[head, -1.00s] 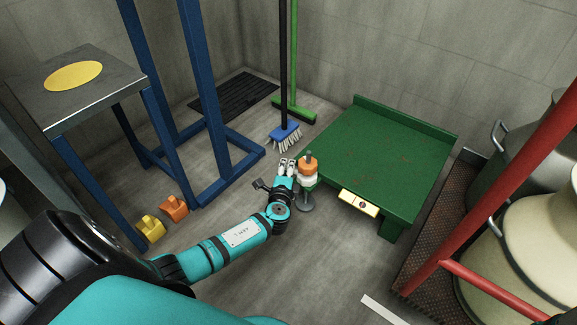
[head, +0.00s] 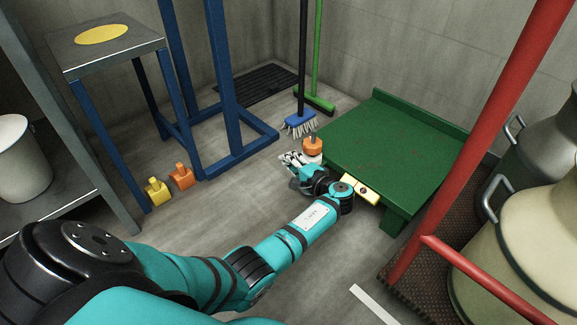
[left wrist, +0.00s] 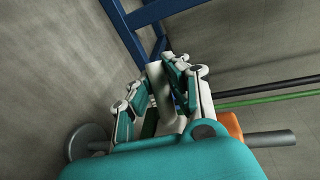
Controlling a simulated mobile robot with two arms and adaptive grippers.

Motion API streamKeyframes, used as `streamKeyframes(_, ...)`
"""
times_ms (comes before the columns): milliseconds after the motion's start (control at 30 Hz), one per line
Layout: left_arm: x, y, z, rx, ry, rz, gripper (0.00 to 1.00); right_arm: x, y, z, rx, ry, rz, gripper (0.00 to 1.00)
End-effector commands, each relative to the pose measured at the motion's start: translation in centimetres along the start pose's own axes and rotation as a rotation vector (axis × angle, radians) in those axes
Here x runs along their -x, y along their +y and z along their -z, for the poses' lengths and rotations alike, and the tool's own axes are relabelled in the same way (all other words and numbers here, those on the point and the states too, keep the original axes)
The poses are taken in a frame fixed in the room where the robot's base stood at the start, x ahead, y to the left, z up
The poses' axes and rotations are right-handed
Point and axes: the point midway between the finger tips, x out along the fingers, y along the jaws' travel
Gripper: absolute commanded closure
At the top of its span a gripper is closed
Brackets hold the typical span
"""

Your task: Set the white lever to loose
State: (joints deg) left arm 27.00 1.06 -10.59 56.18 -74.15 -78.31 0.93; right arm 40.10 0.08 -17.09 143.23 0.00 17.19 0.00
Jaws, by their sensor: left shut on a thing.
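The white lever (left wrist: 160,88) shows in the left wrist view as a pale bar between the fingers of my left gripper (left wrist: 155,95). The gripper is shut on it. In the head view my left gripper (head: 293,162) is just left of the orange cap (head: 313,147) at the left edge of the green table. The gripper and wrist hide the lever there. The orange part also shows at the right in the left wrist view (left wrist: 231,125), partly behind my gripper body. My right gripper is in neither view.
The green table (head: 388,145) with a yellow label plate (head: 361,190) is right of my gripper. Brooms stand behind it. A blue frame (head: 232,115) and two small blocks, orange (head: 181,177) and yellow (head: 157,191), are left. A red post (head: 480,140) and cans are right.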

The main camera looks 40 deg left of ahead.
Motion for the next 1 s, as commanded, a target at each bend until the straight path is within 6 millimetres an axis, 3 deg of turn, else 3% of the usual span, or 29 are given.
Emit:
streamKeyframes(100, 0.7, 0.7, 0.0, 0.018, -0.091, -0.014, 1.0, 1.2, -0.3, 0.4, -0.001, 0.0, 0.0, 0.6)
streamKeyframes(433, 1.8, 0.7, -0.4, 0.05, -0.27, -0.025, 1.0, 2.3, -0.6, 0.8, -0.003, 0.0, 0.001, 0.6)
streamKeyframes(1000, 2.2, 0.6, -0.5, 0.062, -0.329, -0.03, 1.0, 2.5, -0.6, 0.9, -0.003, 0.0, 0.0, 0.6)
